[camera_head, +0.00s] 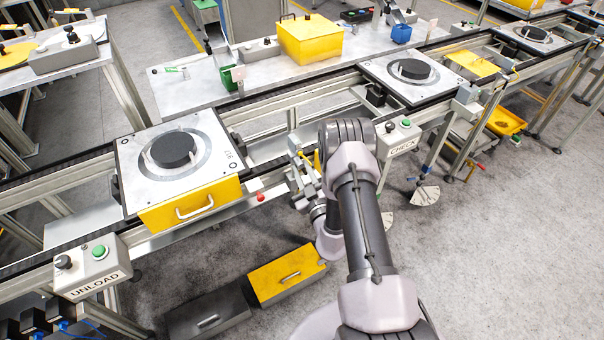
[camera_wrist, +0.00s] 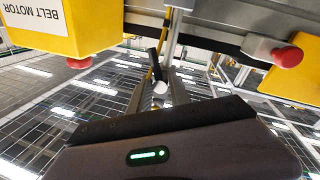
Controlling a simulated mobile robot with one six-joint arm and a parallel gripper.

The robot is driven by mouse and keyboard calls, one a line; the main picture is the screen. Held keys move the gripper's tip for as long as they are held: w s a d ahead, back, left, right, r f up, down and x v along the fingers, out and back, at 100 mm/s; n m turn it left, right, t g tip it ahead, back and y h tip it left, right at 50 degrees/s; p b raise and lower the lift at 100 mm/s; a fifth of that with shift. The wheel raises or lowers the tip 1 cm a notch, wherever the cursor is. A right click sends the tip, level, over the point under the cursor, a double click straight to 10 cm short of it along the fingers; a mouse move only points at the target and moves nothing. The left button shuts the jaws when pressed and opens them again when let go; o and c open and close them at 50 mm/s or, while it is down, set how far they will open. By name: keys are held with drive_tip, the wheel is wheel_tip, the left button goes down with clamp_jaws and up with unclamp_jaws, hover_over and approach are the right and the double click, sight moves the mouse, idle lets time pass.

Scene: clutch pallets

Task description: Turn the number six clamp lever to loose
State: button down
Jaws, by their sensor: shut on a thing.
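My gripper (camera_head: 303,178) is at the front rail of the conveyor, between the UNLOAD and CHECK boxes. In the wrist view my gripper (camera_wrist: 160,98) is shut on what looks like a clamp lever (camera_wrist: 154,65), with a dark slim bar and a pale round end between the fingers. Its number does not show, and I cannot read its loose or tight setting. In the head view my wrist and fingers hide this lever. Fan-shaped plates, one of them (camera_head: 425,196) clear of my arm, hang below the rail to the right.
A yellow BELT MOTOR box (camera_wrist: 70,25) and a red knob (camera_wrist: 287,57) lie close to my fingers. The CHECK box (camera_head: 402,141) is right of my arm, the UNLOAD box (camera_head: 92,266) far left. A pallet (camera_head: 130,160) rests on the conveyor. Floor at right is clear.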

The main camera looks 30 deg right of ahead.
drive_tip(key=n+y+b, duration=0.1)
drive_tip(key=n, duration=0.3)
drive_tip(key=n+t+b, duration=0.1)
drive_tip(key=n+b, duration=0.1)
drive_tip(key=n, duration=0.2)
drive_tip(key=d+n+y+b, duration=0.1)
drive_tip(key=n, duration=0.3)
drive_tip(key=shift+r+n+t+y, duration=0.3)
drive_tip(key=shift+n, duration=0.1)
drive_tip(key=shift+w+n, duration=0.1)
drive_tip(key=shift+n, duration=0.2)
drive_tip(key=shift+r, duration=0.1)
drive_tip(key=c, duration=1.5)
unclamp_jaws()
